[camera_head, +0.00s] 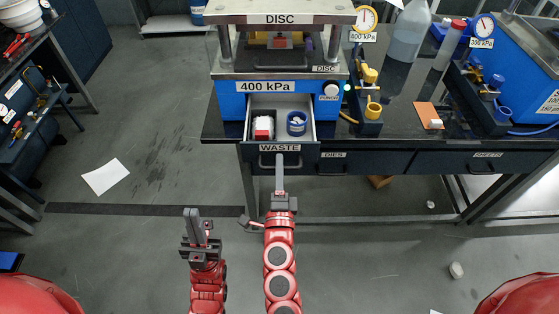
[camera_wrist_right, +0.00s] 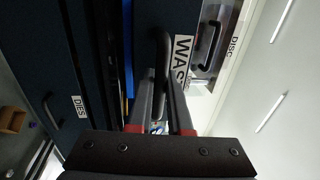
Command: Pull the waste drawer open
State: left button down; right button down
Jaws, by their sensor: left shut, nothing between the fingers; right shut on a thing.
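The waste drawer (camera_head: 257,147) is pulled out from under the press in the head view, with its inside showing. A white and red item (camera_head: 263,128) and a blue round container (camera_head: 297,123) with white contents lie in it. My right gripper (camera_head: 280,160) is shut on the drawer's dark bar handle, below the WASTE label. In the right wrist view the handle (camera_wrist_right: 162,55) passes between the two fingers (camera_wrist_right: 162,95). My left gripper (camera_head: 192,212) is shut and empty, away from the bench, to the left of my right arm.
The DIES drawer (camera_head: 335,164) and the SHEETS drawer (camera_head: 480,163) beside it look closed. The DISC press (camera_head: 282,60) stands above the waste drawer. Valves (camera_head: 370,100) and an orange sheet (camera_head: 428,115) are on the bench. A paper (camera_head: 106,177) lies on the floor, left.

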jog(key=shift+s, duration=0.1)
jog(key=c, duration=1.1)
grip_release()
jog(key=shift+c, duration=0.2)
jog(key=shift+s+a+f, duration=0.1)
jog(key=shift+s+f, duration=0.05)
jog(key=shift+s, duration=0.15)
jog(key=s+f+b, duration=0.1)
jog(key=s+f, duration=0.2)
jog(key=s, duration=1.3)
jog(key=shift+s, duration=0.2)
